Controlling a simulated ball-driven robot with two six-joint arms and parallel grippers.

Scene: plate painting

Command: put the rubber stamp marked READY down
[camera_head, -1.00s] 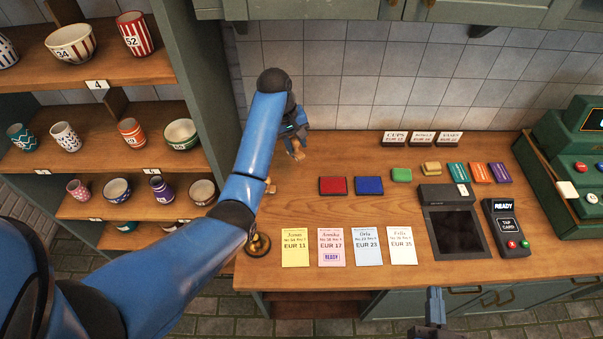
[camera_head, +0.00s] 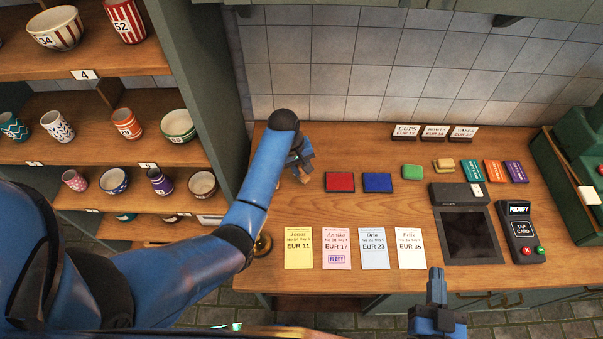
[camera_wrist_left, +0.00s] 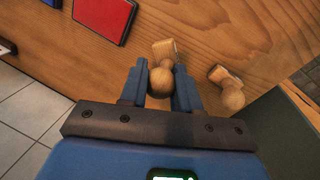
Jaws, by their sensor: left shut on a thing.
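My left gripper (camera_head: 304,176) is low over the back left of the counter, left of the red ink pad. It is shut on a wooden-handled stamp (camera_wrist_left: 163,77), whose round knob sits between the fingers in the left wrist view. The stamp's lower block (camera_wrist_left: 165,49) shows beyond the knob, at or close to the wood; I cannot tell whether it touches. Its marking is hidden. A second wooden stamp (camera_wrist_left: 228,88) stands on the counter to the right in that view. My right gripper (camera_head: 437,290) is at the counter's front edge, its opening unclear.
A red ink pad (camera_head: 340,182) and a blue one (camera_head: 377,183) lie nearby. Price cards lie in front; the pink card (camera_head: 336,242) bears a READY print. A card terminal (camera_head: 521,232) is right. Shelves of pottery (camera_head: 110,130) stand left.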

